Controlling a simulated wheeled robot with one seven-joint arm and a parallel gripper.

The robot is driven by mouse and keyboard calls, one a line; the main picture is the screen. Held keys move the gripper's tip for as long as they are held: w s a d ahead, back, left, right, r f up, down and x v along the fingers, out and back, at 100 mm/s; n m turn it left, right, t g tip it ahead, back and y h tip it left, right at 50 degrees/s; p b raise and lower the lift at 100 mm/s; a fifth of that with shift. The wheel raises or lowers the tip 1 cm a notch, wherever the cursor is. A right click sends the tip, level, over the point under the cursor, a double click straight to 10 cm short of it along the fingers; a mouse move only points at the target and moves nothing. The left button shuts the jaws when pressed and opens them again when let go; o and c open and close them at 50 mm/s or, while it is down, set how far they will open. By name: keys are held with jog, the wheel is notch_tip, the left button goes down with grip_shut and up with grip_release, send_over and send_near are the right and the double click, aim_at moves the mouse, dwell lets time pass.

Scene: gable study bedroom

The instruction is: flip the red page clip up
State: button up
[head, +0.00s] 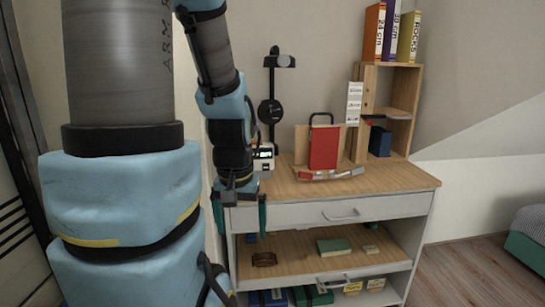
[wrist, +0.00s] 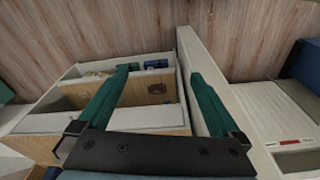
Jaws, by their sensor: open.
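A wooden book stand (head: 302,146) stands on the desk top, holding a red book or panel (head: 323,148) with a dark loop above it. Along its lower front is a grey curved bar (head: 345,174) with a small red piece (head: 306,175) at its left end, lying low; this looks like the red page clip, but it is too small to be sure. My gripper (head: 241,218) is left of the stand, in front of the desk's left end, pointing down. Its teal fingers are apart with nothing between them, also in the wrist view (wrist: 158,100). The stand is not recognizable in the wrist view.
The desk (head: 400,183) has a drawer and open shelves below. A white device (head: 263,158) and a black stand (head: 271,108) are at its left back. A wooden shelf unit (head: 402,98) with binders on top is at the right back. The desk's front right is bare.

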notch_tip(320, 180, up, 9)
jog(key=p, duration=0.7)
jog(key=shift+p, duration=0.35)
